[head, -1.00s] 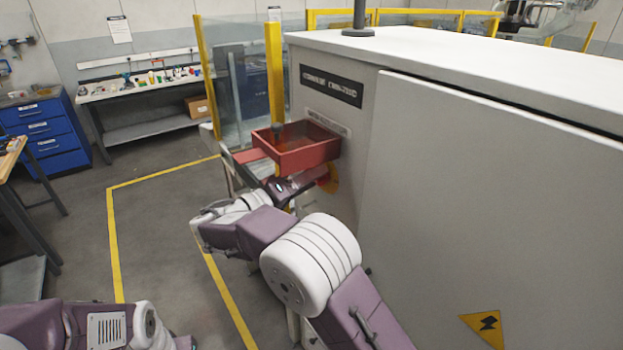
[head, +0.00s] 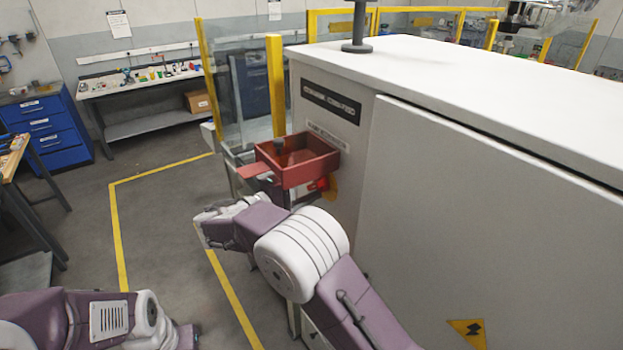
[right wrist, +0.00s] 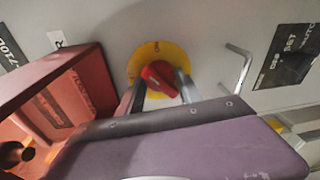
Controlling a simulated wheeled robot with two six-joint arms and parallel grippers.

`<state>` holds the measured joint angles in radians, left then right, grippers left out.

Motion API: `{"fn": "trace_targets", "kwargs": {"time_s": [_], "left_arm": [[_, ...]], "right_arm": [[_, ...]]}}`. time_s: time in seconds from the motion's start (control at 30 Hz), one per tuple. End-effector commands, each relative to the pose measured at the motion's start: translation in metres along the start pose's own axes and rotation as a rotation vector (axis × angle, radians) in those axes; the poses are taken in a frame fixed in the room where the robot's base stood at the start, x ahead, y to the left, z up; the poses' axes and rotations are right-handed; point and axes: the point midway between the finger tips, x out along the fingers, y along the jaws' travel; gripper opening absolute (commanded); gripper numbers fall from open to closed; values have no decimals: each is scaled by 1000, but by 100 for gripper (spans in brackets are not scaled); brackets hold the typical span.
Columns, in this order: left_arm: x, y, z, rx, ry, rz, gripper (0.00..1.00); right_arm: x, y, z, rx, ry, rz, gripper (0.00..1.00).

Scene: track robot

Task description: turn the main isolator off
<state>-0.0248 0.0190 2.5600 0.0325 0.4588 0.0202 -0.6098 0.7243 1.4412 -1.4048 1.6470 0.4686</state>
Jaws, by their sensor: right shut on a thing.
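The main isolator is a red rotary knob (right wrist: 160,79) on a round yellow plate (right wrist: 143,58), on the grey cabinet's side. In the right wrist view the knob sits tilted diagonally between the fingers of my right gripper (right wrist: 157,90), which is shut on it. In the head view the red knob (head: 319,184) shows just under a red box, and my right gripper is mostly hidden there by the box and my own arm.
The red open-topped box (head: 311,173) juts from the cabinet (head: 480,200) just above the knob; it also shows close to my gripper in the right wrist view (right wrist: 88,95). A bent metal handle (right wrist: 240,68) stands right of the knob. Floor left of the cabinet is clear.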

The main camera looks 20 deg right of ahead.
Motion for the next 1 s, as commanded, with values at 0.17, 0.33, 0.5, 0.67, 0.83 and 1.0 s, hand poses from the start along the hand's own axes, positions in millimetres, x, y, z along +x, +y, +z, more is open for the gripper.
{"fn": "trace_targets", "kwargs": {"time_s": [0.17, 0.33, 0.5, 0.67, 0.83, 1.0], "left_arm": [[-25, 0, -3, 0, 0, 0, 36], [-44, 1, -4, 0, 0, 0, 36], [-61, 1, -6, 0, 0, 0, 36], [-75, 2, -8, 0, 0, 0, 36], [-85, 2, -9, 0, 0, 0, 36], [-91, 2, -9, 0, 0, 0, 36]], "right_arm": [[0, 5, 1, -167, -15, -22, 1], [0, 5, 0, -327, -28, -42, 1], [0, 4, 0, -477, -39, -60, 1], [0, 4, -1, -599, -49, -74, 1], [0, 2, -1, -702, -56, -86, 1], [0, 1, -2, -771, -61, -95, 1]]}}
